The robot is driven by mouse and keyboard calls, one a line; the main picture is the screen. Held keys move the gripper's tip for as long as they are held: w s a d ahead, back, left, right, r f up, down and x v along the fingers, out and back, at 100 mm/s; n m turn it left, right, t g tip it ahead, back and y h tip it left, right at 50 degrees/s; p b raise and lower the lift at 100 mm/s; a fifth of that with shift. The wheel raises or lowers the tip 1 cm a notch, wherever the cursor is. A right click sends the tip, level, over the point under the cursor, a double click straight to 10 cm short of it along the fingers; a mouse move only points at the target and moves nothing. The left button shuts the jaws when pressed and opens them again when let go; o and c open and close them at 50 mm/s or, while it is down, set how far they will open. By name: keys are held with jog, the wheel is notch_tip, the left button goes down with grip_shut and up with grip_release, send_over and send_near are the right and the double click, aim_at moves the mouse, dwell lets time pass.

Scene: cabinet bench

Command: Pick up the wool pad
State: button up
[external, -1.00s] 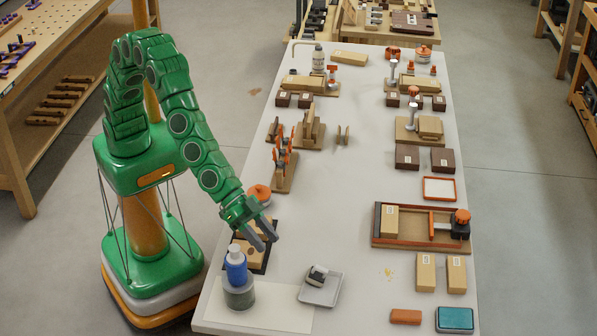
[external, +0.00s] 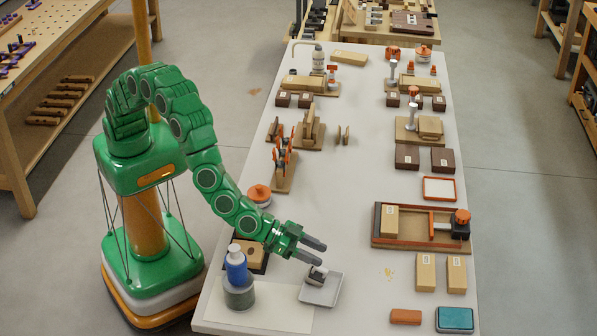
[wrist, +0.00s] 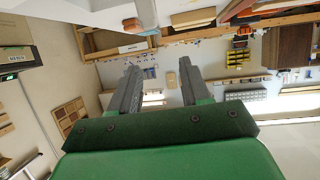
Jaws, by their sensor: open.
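A small dark grey and pale block (external: 317,275), which looks like the wool pad, lies in a shallow light grey tray (external: 323,296) near the front of the bench. My gripper (external: 320,252) is open and empty, just above and behind the block, pointing right. Its fingers partly overlap the block's upper edge in the external view; I see no contact. In the wrist view, my open fingers (wrist: 160,70) have nothing between them, and neither pad nor tray shows.
An orange block (external: 406,317) and a teal box (external: 455,319) lie to the right. A wooden clamp fixture (external: 420,237) is farther back. The bench middle is fairly clear.

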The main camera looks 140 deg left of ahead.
aim_at(323, 268)
jog(key=shift+f, duration=1.4)
notch_tip(323, 268, down, 3)
jog(key=shift+f, duration=0.1)
jog(key=shift+w+a+f, duration=0.1)
jog(key=shift+w+a, duration=0.4)
jog(key=shift+w, duration=0.25)
jog(key=shift+w+a+f, duration=0.25)
jog(key=shift+w+a, duration=0.1)
jog(key=shift+c, duration=0.3)
grip_shut()
